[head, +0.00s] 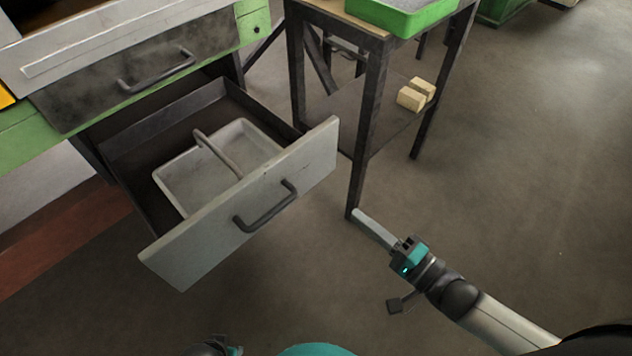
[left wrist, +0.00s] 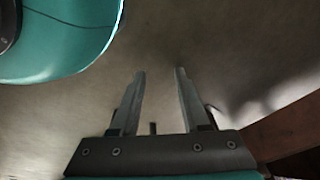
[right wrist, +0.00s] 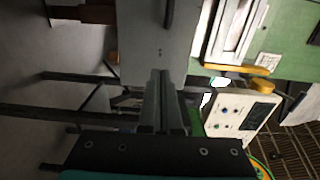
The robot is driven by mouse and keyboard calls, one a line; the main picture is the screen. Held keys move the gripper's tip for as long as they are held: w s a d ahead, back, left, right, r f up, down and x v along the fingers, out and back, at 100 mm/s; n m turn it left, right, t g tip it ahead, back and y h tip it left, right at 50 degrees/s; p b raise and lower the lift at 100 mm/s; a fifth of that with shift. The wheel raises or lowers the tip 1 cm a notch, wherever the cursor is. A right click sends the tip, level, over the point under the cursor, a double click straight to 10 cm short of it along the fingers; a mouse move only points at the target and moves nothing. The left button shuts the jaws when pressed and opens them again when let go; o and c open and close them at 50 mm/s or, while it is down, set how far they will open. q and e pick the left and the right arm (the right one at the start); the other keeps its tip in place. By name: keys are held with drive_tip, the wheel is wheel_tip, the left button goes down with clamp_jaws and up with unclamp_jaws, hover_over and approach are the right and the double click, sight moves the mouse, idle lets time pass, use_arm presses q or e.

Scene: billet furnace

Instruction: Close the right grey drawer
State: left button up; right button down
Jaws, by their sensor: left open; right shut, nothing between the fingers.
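The right grey drawer (head: 250,210) is pulled well out below the bench in the head view, with a dark handle (head: 266,207) on its light grey front. A grey tray with a carrying handle (head: 170,180) lies inside it. My right gripper (head: 358,213) is shut and empty, to the right of the drawer front and apart from it in the head view. In the right wrist view its closed fingers (right wrist: 160,75) point toward the grey drawer front (right wrist: 150,45). My left gripper (left wrist: 157,72) is open and empty over the floor in the left wrist view.
A closed dark drawer (head: 150,75) sits above the open one in the green bench. A dark-legged stand (head: 372,110) with a green tray (head: 400,15) and pale blocks (head: 411,99) stands just right of the drawer. The floor at right is clear.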

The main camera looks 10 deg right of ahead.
drive_tip(key=b, duration=0.4)
approach(301, 170)
drive_tip(key=x, duration=0.5)
drive_tip(key=shift+w+a, duration=0.1)
drive_tip(key=shift+w, duration=0.05)
use_arm(q)
drive_tip(key=w+d+r+t, duration=0.1)
drive_tip(key=w+r, duration=0.3)
drive_tip(key=r, duration=0.4)
drive_tip(key=shift+w+d+r, duration=0.25)
drive_tip(key=shift+d+r, duration=0.05)
drive_tip(key=shift+d, duration=0.25)
use_arm(e)
drive_tip(key=shift+w+a, duration=0.45)
drive_tip(key=shift+w, duration=0.1)
drive_tip(key=shift+w, duration=0.1)
